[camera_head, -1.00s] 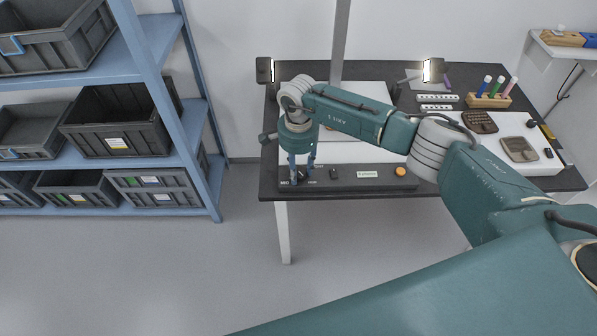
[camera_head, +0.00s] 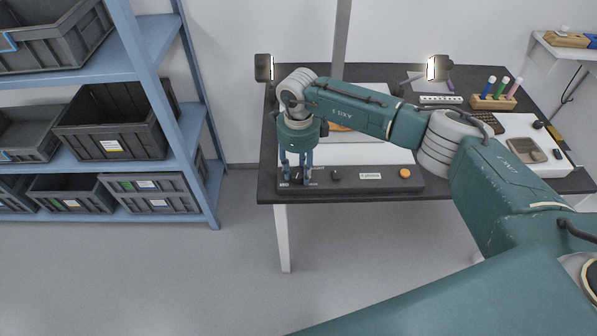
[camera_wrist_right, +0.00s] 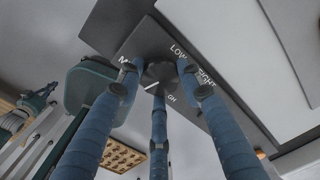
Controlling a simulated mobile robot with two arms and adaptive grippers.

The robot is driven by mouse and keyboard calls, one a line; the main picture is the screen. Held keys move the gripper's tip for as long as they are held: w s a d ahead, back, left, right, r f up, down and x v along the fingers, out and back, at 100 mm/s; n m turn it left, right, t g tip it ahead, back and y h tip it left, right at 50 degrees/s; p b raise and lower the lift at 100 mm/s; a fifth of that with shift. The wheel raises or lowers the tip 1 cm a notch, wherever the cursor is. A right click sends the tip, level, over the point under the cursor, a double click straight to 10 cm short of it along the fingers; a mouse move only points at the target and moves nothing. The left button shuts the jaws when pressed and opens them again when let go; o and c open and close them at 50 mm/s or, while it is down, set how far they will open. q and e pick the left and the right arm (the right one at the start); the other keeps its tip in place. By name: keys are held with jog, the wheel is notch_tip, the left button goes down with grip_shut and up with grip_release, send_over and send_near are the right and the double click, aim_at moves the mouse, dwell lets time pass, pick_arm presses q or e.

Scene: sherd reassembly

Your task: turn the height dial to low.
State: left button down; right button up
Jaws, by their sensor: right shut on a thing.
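The height dial (camera_head: 297,178) is a small dark knob at the left end of a dark control panel (camera_head: 350,184) on the table's front edge. My right gripper (camera_head: 296,181) points down over it, its blue fingers closed around the dial. In the right wrist view the dial (camera_wrist_right: 160,74) sits between the three fingers of the gripper (camera_wrist_right: 157,82). The labels "LOW", part of "HEIGHT", an "M" and "GH" show around it, partly hidden by fingers. A short white line shows at the dial, but which label it marks I cannot tell. My left gripper is out of view.
Right of the dial are another dark knob (camera_head: 336,175), a label plate and an orange button (camera_head: 405,173). Two lamps (camera_head: 264,68) (camera_head: 438,68), a pen holder (camera_head: 492,101) and trays stand farther back. A blue shelf (camera_head: 205,165) with dark bins is at left.

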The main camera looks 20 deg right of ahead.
jog(key=m+b, duration=0.1)
jog(key=m, duration=0.3)
jog(key=shift+w+m, duration=0.1)
jog(key=shift+m, duration=0.2)
jog(key=m, duration=0.3)
jog(key=shift+m, duration=0.4)
jog(key=m, duration=1.2)
jog(key=shift+r+m+p, duration=0.1)
jog(key=shift+m+p, duration=0.2)
jog(key=shift+p, duration=0.1)
jog(key=m+p, duration=0.1)
jog(key=m, duration=0.2)
jog(key=shift+m, duration=0.3)
jog(key=m+p, duration=0.1)
jog(key=m, duration=0.3)
jog(key=shift+p, duration=0.35)
jog(key=shift+m+p, duration=0.6)
jog(key=shift+m, duration=1.1)
